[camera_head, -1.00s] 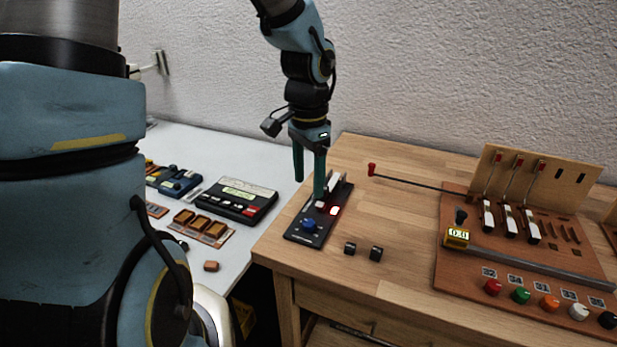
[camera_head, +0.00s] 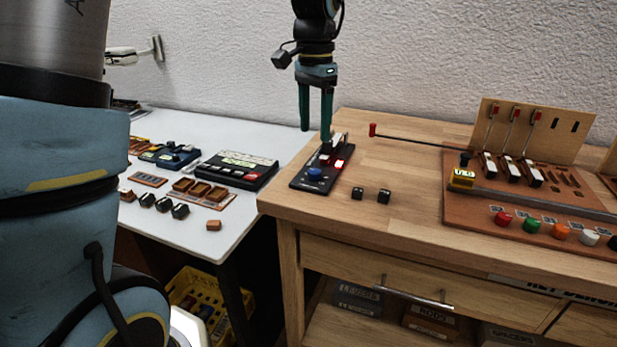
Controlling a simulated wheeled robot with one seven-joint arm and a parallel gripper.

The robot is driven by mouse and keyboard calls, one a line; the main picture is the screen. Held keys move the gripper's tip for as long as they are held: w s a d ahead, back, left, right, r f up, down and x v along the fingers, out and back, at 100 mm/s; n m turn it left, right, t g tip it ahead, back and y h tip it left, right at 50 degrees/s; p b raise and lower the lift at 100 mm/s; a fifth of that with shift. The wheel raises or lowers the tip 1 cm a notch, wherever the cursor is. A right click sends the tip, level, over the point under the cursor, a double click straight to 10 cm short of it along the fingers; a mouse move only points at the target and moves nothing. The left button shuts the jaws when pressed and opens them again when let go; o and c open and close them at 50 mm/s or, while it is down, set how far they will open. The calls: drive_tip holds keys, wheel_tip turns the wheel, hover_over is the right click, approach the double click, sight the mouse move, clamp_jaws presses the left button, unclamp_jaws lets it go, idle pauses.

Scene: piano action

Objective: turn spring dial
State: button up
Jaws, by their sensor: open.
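My gripper (camera_head: 316,136) points down, with its two green fingers apart and nothing seen between them. Its right fingertip is close to the black panel (camera_head: 308,182) at the left end of the wooden bench; I cannot tell whether it touches. The panel bears a blue knob (camera_head: 315,174) at its near end, a lit red spot (camera_head: 339,164) and a pale part behind, partly hidden by the finger. Which part is the spring dial is not clear; the blue round knob is the dial-like one. The gripper is above and behind this knob.
A red-tipped rod (camera_head: 373,130) reaches toward the brown action board (camera_head: 540,225) with levers and coloured knobs.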

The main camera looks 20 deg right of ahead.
sight(314, 171)
wheel_tip(314, 171, down, 10)
drive_tip(key=shift+r+p, duration=0.1)
drive_tip(key=shift+p, duration=0.3)
drive_tip(key=shift+c, duration=0.3)
clamp_jaws()
